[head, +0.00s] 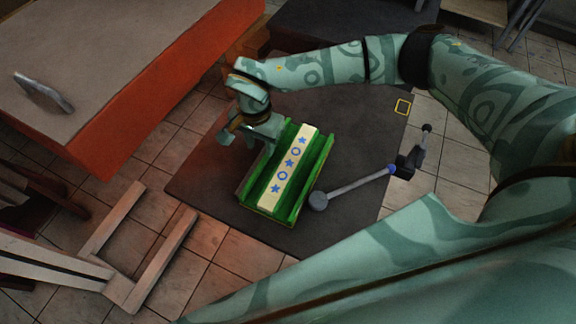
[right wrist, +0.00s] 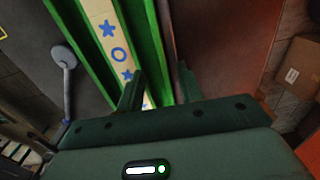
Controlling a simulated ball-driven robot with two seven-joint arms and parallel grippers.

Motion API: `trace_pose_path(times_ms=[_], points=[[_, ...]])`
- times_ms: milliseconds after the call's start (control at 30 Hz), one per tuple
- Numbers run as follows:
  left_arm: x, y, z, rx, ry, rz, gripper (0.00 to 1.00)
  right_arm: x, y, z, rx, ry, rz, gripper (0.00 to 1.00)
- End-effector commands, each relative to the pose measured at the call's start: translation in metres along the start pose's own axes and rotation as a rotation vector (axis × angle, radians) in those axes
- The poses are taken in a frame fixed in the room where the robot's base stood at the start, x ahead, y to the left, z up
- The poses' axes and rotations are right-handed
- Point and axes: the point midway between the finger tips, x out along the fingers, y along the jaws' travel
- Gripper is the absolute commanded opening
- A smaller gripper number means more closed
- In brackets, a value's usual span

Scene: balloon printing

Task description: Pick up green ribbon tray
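The green ribbon tray (head: 317,168) is long and ridged, with a cream strip of blue stars and rings (head: 290,165) along its middle. It appears over the dark mat in the head view. My right gripper (head: 268,137) is at the tray's far left edge. In the right wrist view its two fingers (right wrist: 160,90) are apart, and the tray's green side wall (right wrist: 150,50) runs up between them. I cannot tell whether they touch the wall. My left gripper is not in view.
An orange-sided table (head: 170,75) with a grey object (head: 43,93) stands at the upper left. A grey rod with a round end (head: 318,201) lies right of the tray. A wooden frame (head: 125,285) is at the lower left. A cardboard box (right wrist: 297,70) shows in the right wrist view.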

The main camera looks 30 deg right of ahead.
Motion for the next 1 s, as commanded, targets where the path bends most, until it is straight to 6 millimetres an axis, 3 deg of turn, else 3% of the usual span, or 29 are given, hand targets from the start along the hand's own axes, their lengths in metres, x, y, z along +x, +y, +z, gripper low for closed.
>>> trace_pose_path(times_ms=[233,500,767,800,933,1000], points=[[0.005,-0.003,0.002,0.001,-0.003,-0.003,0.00,0.024,-0.001,0.000,0.002,-0.002,-0.001,0.36],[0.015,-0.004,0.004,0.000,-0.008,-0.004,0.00,0.066,-0.002,0.000,0.001,-0.002,-0.001,0.36],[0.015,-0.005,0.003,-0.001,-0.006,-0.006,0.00,0.069,-0.002,-0.001,0.002,-0.001,-0.002,0.36],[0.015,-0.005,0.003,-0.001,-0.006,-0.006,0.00,0.069,-0.002,-0.001,0.002,-0.001,-0.002,0.34],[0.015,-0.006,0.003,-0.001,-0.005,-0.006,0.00,0.069,-0.002,-0.001,0.002,-0.001,-0.002,0.00],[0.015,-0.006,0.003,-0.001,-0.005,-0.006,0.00,0.069,-0.002,-0.001,0.002,-0.001,-0.002,0.00]])
